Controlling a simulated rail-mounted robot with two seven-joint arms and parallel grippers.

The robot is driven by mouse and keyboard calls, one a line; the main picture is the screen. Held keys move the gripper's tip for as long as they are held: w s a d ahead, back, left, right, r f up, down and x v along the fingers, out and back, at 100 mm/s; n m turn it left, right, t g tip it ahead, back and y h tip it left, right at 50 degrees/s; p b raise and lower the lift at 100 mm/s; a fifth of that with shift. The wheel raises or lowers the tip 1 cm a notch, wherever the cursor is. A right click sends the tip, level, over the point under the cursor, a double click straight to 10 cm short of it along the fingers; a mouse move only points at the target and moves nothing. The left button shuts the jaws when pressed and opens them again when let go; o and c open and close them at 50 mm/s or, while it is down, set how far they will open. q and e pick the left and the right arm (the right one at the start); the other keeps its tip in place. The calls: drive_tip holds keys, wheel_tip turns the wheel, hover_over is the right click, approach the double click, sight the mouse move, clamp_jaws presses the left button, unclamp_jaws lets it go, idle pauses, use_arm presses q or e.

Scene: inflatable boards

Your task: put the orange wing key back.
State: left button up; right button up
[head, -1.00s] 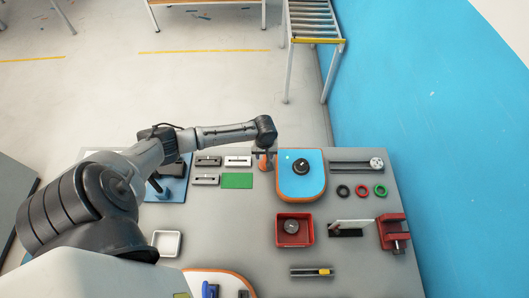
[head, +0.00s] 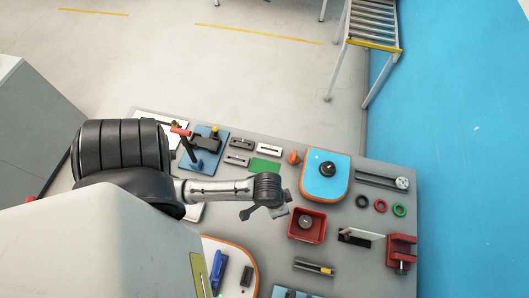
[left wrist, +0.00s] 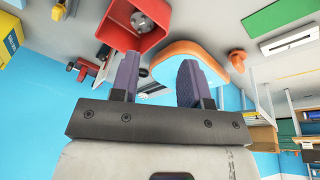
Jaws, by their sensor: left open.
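The orange wing key (head: 294,157) stands on the grey table just left of the blue inflatable board (head: 318,184) with the orange rim and black round valve (head: 327,169). It also shows in the left wrist view (left wrist: 237,60) at the upper right, beyond the fingers. My left gripper (head: 281,211) is near the red bin, in front of the key and apart from it. In the left wrist view its two fingers (left wrist: 160,72) are spread with nothing between them. My right gripper is in neither view.
A red bin (head: 294,235) holding a round grey gauge is close beside my left gripper. A green pad (head: 264,165) and grey slotted blocks lie left of the key. Black, red and green rings, a red vise (head: 402,252) and a second board (head: 241,254) are around.

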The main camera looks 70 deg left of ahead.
use_arm(q)
drive_tip(key=s+r+m+t, duration=0.1)
drive_tip(key=s+r, duration=0.4)
drive_tip(key=r, duration=0.1)
drive_tip(key=shift+a+m+y, duration=0.15)
drive_tip(key=shift+m+y, duration=0.25)
drive_tip(key=shift+s, duration=0.1)
wheel_tip(320, 180, up, 5)
drive_tip(key=p, duration=0.5)
